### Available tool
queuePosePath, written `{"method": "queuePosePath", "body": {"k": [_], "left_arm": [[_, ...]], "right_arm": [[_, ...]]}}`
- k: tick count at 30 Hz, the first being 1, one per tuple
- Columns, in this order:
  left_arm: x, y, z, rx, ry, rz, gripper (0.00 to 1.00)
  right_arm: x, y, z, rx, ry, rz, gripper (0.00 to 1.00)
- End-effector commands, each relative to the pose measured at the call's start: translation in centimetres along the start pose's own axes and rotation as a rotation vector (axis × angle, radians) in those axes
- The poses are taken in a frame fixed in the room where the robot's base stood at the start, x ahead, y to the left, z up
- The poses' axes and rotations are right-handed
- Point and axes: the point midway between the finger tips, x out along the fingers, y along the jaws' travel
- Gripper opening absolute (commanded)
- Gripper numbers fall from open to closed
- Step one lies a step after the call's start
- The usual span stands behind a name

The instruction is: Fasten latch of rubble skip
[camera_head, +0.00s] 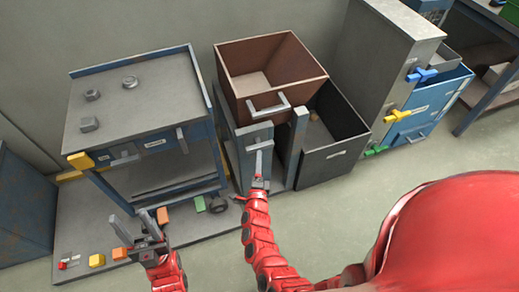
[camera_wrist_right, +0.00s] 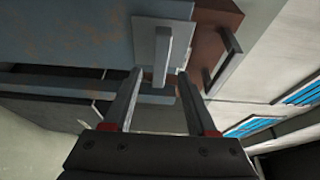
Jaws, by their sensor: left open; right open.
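A brown open-topped bin (camera_head: 270,72) with a grey bar handle (camera_head: 268,107) stands at the back centre; I cannot read a label that names the rubble skip. Below it is a blue-grey panel (camera_head: 240,150). In the right wrist view a grey latch-like bar (camera_wrist_right: 161,55) hangs on a light plate (camera_wrist_right: 142,38) on that panel. My right gripper (camera_head: 262,165) is open in front of the panel. In its wrist view the fingertips (camera_wrist_right: 160,78) lie either side of the bar's lower end; contact is unclear. My left gripper (camera_head: 138,232) is open and empty, low at the left.
A grey-topped workbench (camera_head: 135,100) with several metal nuts stands at the left. A dark open bin (camera_head: 325,135) adjoins the brown bin at the right. Coloured blocks lie on the low platform (camera_head: 75,230). The right floor is clear.

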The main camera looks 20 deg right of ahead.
Motion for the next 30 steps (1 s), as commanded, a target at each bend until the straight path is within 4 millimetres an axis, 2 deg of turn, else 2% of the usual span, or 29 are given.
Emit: {"method": "queuePosePath", "body": {"k": [3, 9, 15, 22, 23, 30], "left_arm": [[0.2, 0.0, 0.0, 0.0, 0.0, 0.0, 0.53], [0.2, 0.0, 0.0, 0.0, 0.0, 0.0, 0.53], [0.2, 0.0, 0.0, 0.0, 0.0, 0.0, 0.53], [0.2, 0.0, 0.0, 0.0, 0.0, 0.0, 0.53], [0.2, 0.0, 0.0, 0.0, 0.0, 0.0, 0.53], [0.2, 0.0, 0.0, 0.0, 0.0, 0.0, 0.53]], "right_arm": [[2.3, -0.1, 0.0, -0.001, 0.0, -0.002, 0.57], [4.5, 0.0, 0.0, -0.002, 0.0, -0.002, 0.57], [5.3, -0.1, -0.1, -0.001, 0.001, -0.002, 0.57], [5.3, -0.1, 0.0, -0.001, 0.0, -0.002, 0.57], [5.3, 0.0, 0.0, -0.001, 0.0, -0.002, 0.56], [5.3, -0.1, 0.0, -0.001, 0.0, -0.002, 0.12]]}}
